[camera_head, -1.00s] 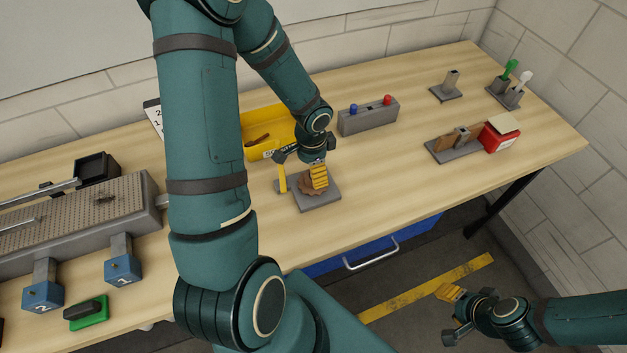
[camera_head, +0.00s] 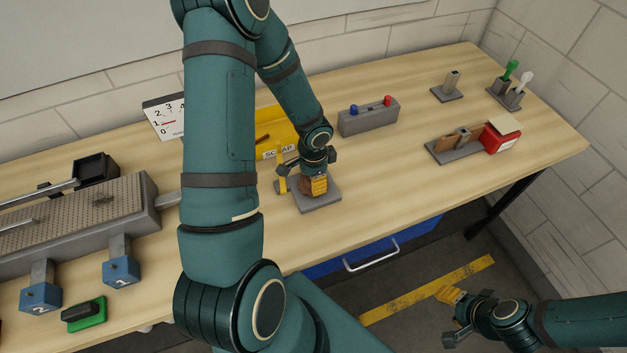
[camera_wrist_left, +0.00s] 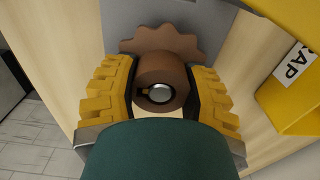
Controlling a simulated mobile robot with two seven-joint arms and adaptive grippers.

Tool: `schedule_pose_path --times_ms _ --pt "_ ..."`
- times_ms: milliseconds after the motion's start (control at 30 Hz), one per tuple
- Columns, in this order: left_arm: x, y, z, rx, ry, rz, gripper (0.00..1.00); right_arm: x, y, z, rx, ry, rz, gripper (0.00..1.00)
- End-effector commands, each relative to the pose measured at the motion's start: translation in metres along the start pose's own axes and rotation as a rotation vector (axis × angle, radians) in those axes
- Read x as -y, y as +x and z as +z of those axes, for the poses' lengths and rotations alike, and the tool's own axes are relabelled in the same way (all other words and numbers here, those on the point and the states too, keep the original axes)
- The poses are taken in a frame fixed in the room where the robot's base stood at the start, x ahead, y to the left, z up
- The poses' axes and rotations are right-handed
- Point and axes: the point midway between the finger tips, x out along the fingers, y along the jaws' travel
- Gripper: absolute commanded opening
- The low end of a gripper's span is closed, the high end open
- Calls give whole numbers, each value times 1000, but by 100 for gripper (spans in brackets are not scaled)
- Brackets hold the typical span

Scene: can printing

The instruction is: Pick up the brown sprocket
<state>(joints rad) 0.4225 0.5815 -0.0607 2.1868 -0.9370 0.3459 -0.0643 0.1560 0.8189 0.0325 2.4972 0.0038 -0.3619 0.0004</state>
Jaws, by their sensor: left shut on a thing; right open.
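The brown sprocket (camera_head: 308,187) is at the grey base plate (camera_head: 321,203) near the front middle of the bench. In the left wrist view its toothed disc (camera_wrist_left: 166,38) and round hub (camera_wrist_left: 150,68) show, with a shiny round pin end in the hub's bore. My left gripper (camera_head: 301,186) points down over the plate. Its yellow fingers are shut on the sprocket's hub, one on each side. Whether the sprocket touches the plate cannot be told. My right gripper (camera_head: 451,316) is open and empty at the lower right, off the bench's front.
The yellow scrap bin (camera_head: 279,128) stands just behind my left gripper. A grey box with blue and red buttons (camera_head: 368,119) is behind to the right. The bench front right of the plate is clear.

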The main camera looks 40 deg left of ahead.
Motion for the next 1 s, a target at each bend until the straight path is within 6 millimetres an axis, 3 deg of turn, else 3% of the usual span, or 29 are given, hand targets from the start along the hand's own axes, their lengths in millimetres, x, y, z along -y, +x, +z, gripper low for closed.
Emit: schedule_pose_path --times_ms 267,700,1000 --pt "0 -7 0 0 -2 -1 6 0 -2 0 0 0 0 47" --pt "1 -84 0 -2 -1 -2 6 5 -14 -2 1 -2 -2 47" --pt "0 -108 0 0 -1 0 6 8 -20 -3 2 -2 -2 47"
